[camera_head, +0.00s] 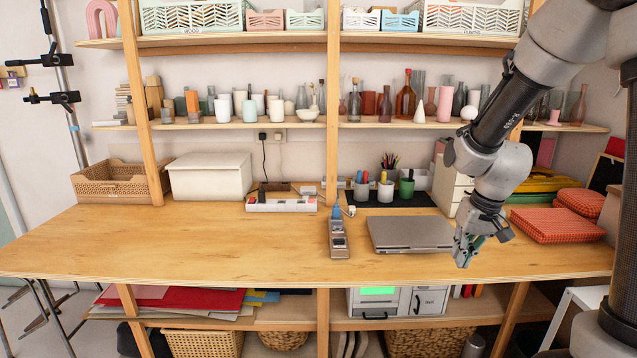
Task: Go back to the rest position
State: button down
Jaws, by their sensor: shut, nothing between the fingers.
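My gripper (464,262) hangs at the end of my arm on the right side of the head view, fingers pointing down. It is shut with nothing held. It shows above the front right part of the wooden table (200,240), just right of a closed grey laptop (410,233). Whether it touches the table or the laptop I cannot tell. My arm comes in from the upper right and hides part of the shelves behind it.
A grey power strip (339,238) lies left of the laptop. Pen cups (385,190) stand behind it. Folded red checked cloths (556,225) lie at the right. A white box (210,176) and a wicker basket (112,186) stand back left. The table's left front is clear. Shelves of bottles stand behind.

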jog(key=s+d+r+t, duration=0.1)
jog(key=s+r, duration=0.6)
jog(key=s, duration=0.3)
jog(key=s+d+r+t+h, duration=0.1)
jog(key=s+r, duration=0.7)
jog(key=s, duration=0.2)
jog(key=shift+s+d+r, duration=0.15)
jog(key=shift+d+r, duration=0.05)
jog(key=shift+d, duration=0.2)
